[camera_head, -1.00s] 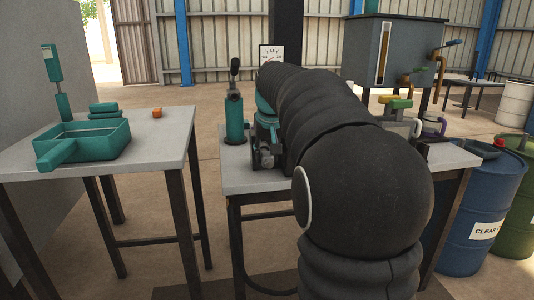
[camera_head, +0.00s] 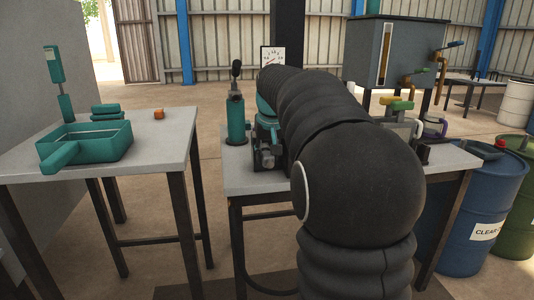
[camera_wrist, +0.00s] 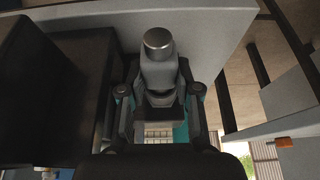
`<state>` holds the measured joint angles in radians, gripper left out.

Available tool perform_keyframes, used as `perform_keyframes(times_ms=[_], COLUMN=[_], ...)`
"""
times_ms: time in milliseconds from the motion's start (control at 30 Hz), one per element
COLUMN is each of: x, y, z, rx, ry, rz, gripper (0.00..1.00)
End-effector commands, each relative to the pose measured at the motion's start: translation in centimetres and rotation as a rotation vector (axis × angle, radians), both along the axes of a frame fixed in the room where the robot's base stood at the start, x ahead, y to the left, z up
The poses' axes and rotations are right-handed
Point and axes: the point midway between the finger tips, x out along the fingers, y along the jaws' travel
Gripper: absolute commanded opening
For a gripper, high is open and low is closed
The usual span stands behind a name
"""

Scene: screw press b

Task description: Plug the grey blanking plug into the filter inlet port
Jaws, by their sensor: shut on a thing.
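My gripper (camera_wrist: 159,62) shows in the wrist view with its fingers closed in on a grey plug with a shiny round metal end (camera_wrist: 158,41). The plug points away from my palm, toward the top of the picture. I cannot make out the filter inlet port in either view. Teal and metal machinery (camera_head: 266,140) stands on the middle table just left of my arm. Whether the plug touches anything is not clear.
A dark, bulky block (camera_wrist: 45,85) lies close left of my gripper in the wrist view. The left table (camera_head: 165,150) holds a teal tray (camera_head: 90,155) and a small orange block (camera_head: 159,113). A blue drum (camera_head: 470,220) stands to the right.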

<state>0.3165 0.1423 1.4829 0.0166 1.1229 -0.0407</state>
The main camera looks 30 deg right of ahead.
Motion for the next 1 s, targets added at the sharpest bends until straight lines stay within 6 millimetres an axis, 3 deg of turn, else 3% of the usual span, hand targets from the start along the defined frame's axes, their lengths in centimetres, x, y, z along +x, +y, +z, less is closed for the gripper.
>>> perform_keyframes(times_ms=[1000], x=[0.67], y=[-0.18], z=[0.02], rx=[0.000], ry=[-0.001], rz=[0.000], gripper=[0.00])
